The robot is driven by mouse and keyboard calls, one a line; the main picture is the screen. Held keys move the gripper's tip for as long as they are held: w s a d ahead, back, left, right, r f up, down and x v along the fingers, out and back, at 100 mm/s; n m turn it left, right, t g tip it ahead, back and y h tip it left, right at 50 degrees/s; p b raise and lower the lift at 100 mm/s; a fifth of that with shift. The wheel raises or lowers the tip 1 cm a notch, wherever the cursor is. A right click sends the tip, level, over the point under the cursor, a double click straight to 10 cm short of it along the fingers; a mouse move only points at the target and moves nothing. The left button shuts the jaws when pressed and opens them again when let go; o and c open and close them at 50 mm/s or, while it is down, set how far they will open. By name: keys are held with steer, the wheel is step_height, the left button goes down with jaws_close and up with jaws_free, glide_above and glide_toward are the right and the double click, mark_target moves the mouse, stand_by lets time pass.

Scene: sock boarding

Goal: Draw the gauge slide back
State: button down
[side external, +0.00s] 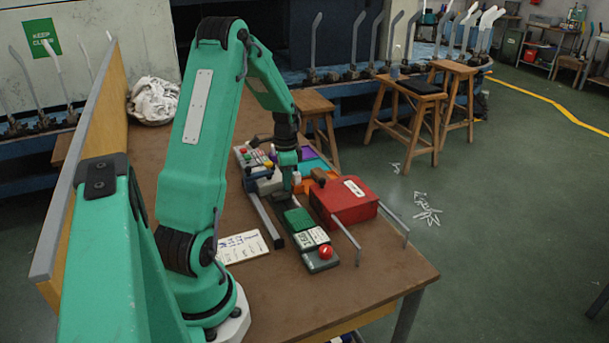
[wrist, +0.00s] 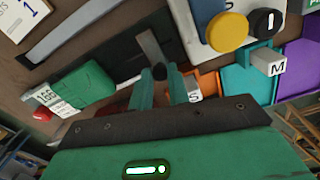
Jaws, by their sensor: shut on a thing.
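My gripper (side external: 288,188) points down over the bench, just beyond the green block of the gauge. In the wrist view my two green fingers (wrist: 168,78) are closed around a small dark round knob (wrist: 160,70). A short grey bar (wrist: 150,44) runs from the knob; I take these for the gauge slide. The gauge (side external: 319,236) has a green block, a white numbered display and a dark end with a red ball. Its green block (wrist: 84,84) also shows left of my fingers in the wrist view. The slide is mostly hidden by my gripper in the side view.
A red box (side external: 347,200) stands close right of the gauge. A long grey bar (side external: 264,218) lies on its left, then a written card (side external: 243,247). Coloured compartments (wrist: 248,84) and a button panel (side external: 252,156) are beyond. The bench front is clear.

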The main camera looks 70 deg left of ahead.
steer(key=c, duration=1.3)
jaws_free()
steer(key=shift+r, duration=0.1)
steer(key=shift+r, duration=3.9)
steer(key=shift+d, duration=0.1)
